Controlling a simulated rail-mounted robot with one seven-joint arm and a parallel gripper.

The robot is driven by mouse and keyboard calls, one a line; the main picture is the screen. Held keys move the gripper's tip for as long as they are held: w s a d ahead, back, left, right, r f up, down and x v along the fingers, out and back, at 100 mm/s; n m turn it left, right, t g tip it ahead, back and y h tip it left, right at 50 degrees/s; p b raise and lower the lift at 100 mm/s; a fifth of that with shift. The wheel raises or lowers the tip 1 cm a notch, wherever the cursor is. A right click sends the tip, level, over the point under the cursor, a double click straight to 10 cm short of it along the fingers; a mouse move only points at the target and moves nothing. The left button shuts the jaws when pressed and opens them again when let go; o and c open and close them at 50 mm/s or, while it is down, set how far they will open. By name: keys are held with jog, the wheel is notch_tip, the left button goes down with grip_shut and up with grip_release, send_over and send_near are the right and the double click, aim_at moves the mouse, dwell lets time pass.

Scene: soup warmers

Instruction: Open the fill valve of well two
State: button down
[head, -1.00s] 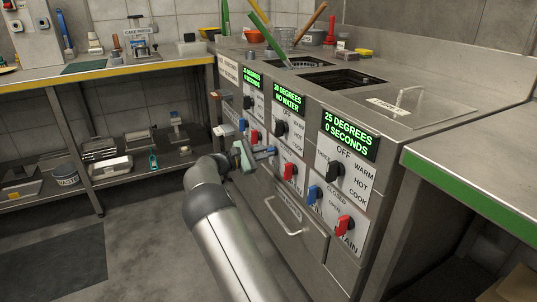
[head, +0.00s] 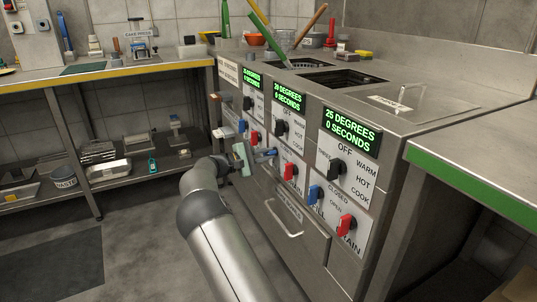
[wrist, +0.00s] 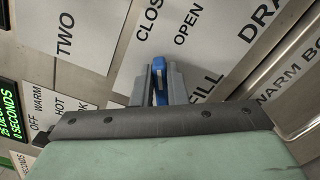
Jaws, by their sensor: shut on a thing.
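The middle panel of the warmer front carries a green display (head: 289,97) that reads 20 degrees, 0 seconds. The blue fill valve handle of well two (wrist: 158,75) sits between my fingers in the wrist view, near the words CLOSED, OPEN and FILL. The label TWO (wrist: 65,34) is to its left. My gripper (head: 263,155) is shut on this handle. In the head view my gripper covers most of the handle. The handle's exact angle is hard to tell.
A red handle (head: 290,172) and a black knob (head: 281,128) sit close to my gripper on the same panel. The right panel has its own blue handle (head: 315,194) and red handle (head: 347,225). A drawer pull (head: 284,222) juts out below. The floor to the left is clear.

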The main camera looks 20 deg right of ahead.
jog(key=shift+f+m, duration=0.2)
jog(key=shift+m, duration=0.8)
jog(key=m, duration=0.3)
jog(key=shift+s+f+m, duration=0.1)
jog(key=shift+f+m, duration=0.1)
jog(key=shift+m, duration=0.1)
jog(key=c, duration=1.4)
grip_release()
jog(key=shift+c, duration=0.2)
jog(key=shift+a, duration=0.1)
